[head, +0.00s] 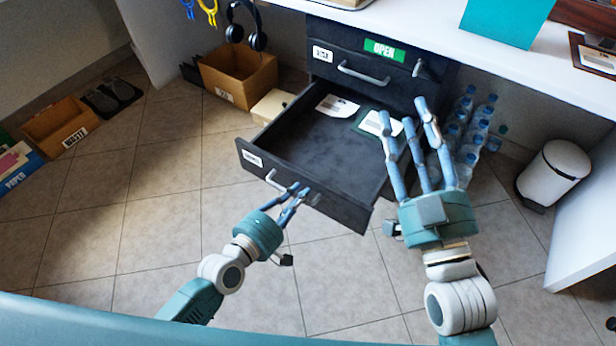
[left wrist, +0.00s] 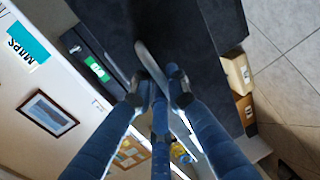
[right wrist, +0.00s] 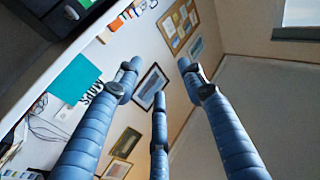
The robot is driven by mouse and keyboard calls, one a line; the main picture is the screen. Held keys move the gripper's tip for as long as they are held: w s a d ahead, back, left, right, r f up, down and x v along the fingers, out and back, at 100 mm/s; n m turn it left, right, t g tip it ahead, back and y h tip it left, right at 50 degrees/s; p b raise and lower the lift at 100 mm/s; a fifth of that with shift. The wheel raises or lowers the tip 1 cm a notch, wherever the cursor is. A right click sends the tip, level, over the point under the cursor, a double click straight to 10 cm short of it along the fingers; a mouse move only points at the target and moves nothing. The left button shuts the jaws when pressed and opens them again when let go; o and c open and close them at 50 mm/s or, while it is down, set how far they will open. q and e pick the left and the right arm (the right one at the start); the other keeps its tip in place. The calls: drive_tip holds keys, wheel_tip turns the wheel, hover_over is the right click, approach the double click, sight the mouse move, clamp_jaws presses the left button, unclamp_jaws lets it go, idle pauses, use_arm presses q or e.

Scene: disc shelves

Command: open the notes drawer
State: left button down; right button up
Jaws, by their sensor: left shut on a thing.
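The lower drawer (head: 300,140) of the dark cabinet stands far out, its inside showing. The small label (head: 252,159) on its front is too small to read. Two papers (head: 338,106) lie toward its back. My left gripper (head: 291,193) is shut on the silver drawer handle (head: 272,180). The handle also shows between the fingers in the left wrist view (left wrist: 150,62). My right gripper (head: 407,115) is open and empty, its fingers spread, in front of the drawer's right side in the head view. It hides part of that side.
The shut upper drawer (head: 335,72) has a green OPEN sign (head: 384,50). Bottles (head: 468,125) and a white bin (head: 553,172) stand to the right. Cardboard boxes (head: 238,75) stand to the left. The white desk (head: 440,25) overhangs the cabinet. The tiled floor in front is clear.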

use_arm(q)
drive_tip(key=shift+s+a+f, duration=0.1)
drive_tip(key=shift+s+a, duration=0.2)
drive_tip(key=shift+s, duration=0.25)
drive_tip(key=shift+s+a+f, duration=0.1)
drive_tip(key=shift+s+a, duration=0.2)
drive_tip(key=shift+s, duration=0.25)
use_arm(e)
drive_tip(key=shift+w+d+f+g, duration=0.15)
drive_tip(key=shift+f+g, duration=0.2)
drive_tip(key=shift+f, duration=0.4)
drive_tip(key=shift+w+a+f+g, duration=0.15)
drive_tip(key=shift+f+g, duration=0.2)
drive_tip(key=shift+f, duration=0.35)
drive_tip(key=shift+d, duration=0.1)
use_arm(q)
drive_tip(key=c, duration=1.8)
unclamp_jaws()
drive_tip(key=shift+o, duration=0.2)
drive_tip(key=shift+r, duration=0.1)
drive_tip(key=v, duration=1.2)
